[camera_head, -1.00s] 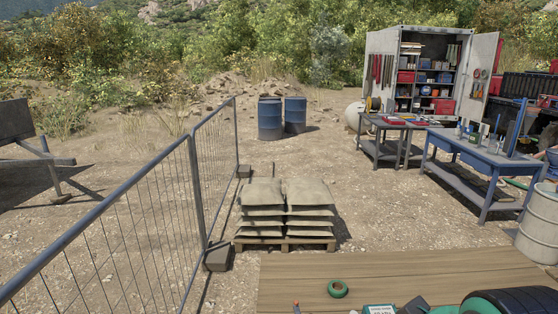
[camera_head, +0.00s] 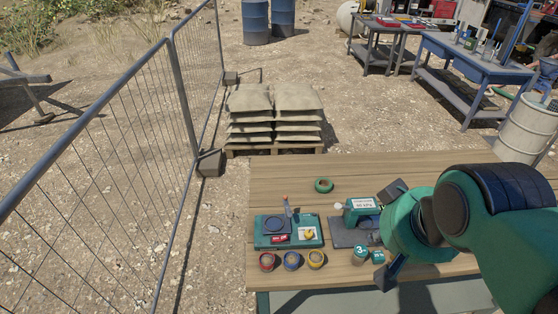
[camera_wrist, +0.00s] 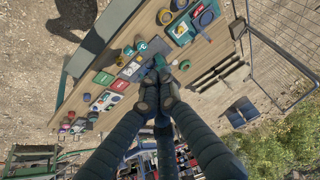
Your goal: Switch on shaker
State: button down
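A green, flat-based device, seemingly the shaker (camera_head: 266,232), sits on the wooden table in the head view. It has a dark round platform, a red panel and a yellow part at its right. It seems to show also in the wrist view (camera_wrist: 182,29), near the top. My gripper (camera_head: 384,236) is above the table to the right of this device and apart from it. Dark fingers converge in the middle of the wrist view (camera_wrist: 162,92). Their tips are too unclear to show the opening, and I see nothing clearly held.
A wire fence (camera_head: 120,130) stands left, a barrel (camera_head: 527,130) right.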

jog(key=w+a+f+m+t+y+p, duration=0.1)
jog(key=w+a+f+t+y+p, duration=0.15)
jog(key=w+a, duration=1)
jog(key=w+a+f+t+y+p, duration=0.1)
jog(key=w+a+f+p, duration=0.15)
jog(key=w+a, duration=0.95)
jog(key=w+f+m+h+p, duration=0.2)
jog(key=w+f+h, duration=0.1)
jog(key=f, duration=0.6)
jog(key=w+f+m+h+p, duration=0.1)
jog(key=w+f+h+p, duration=0.25)
jog(key=f, duration=0.45)
jog(key=s+d+f+h, duration=0.2)
jog(key=s+d+f, duration=0.1)
jog(key=f, duration=0.3)
jog(key=shift+s+f+h, duration=0.15)
jog(key=shift+s+h, duration=0.15)
jog(key=shift+s, duration=0.05)
jog(key=shift+f, duration=0.15)
